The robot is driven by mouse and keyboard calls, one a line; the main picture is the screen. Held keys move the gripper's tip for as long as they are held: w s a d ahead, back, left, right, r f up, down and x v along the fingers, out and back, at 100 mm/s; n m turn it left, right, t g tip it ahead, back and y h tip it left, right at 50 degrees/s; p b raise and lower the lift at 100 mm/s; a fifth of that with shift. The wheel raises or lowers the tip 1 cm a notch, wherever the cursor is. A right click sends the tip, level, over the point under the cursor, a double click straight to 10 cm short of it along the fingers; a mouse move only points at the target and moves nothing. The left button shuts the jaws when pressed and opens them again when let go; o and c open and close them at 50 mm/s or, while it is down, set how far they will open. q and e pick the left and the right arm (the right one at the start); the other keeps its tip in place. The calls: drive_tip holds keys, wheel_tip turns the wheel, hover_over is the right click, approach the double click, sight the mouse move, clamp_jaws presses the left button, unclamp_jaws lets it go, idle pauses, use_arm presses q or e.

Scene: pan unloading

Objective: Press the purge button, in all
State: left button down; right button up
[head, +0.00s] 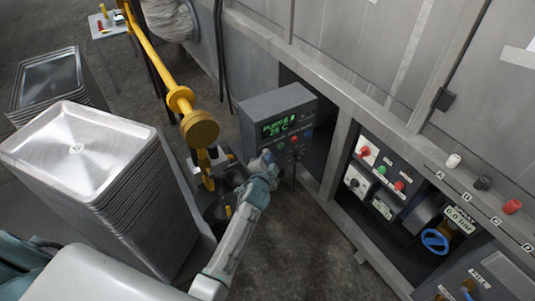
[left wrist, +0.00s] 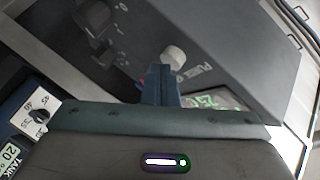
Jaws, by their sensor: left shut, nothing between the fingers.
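A grey control box (head: 262,112) with a green display reading "PURGE 8" and "75 C" stands at centre in the head view. A green button and a red button show below its display. In the left wrist view the box (left wrist: 235,45) fills the top, with a pale round button (left wrist: 173,57) beside lettering that looks like "PURGE". My left gripper (head: 267,158) is shut and empty at the box's lower front; its fingertips (left wrist: 157,75) are close beside the pale button. I cannot tell whether they touch it. My right gripper is out of view.
A tall stack of metal pans (head: 85,150) stands at left, with another stack (head: 48,75) behind. A yellow post (head: 165,70) rises left of the box. A lower panel (head: 380,175) with buttons and a blue handwheel (head: 435,241) are at right.

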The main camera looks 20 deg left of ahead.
use_arm(q)
drive_tip(key=shift+s+d, duration=0.5)
drive_tip(key=shift+d, duration=0.1)
drive_tip(key=s+d, duration=0.1)
drive_tip(key=d, duration=0.1)
drive_tip(key=s+d, duration=0.2)
idle(0.4)
idle(0.4)
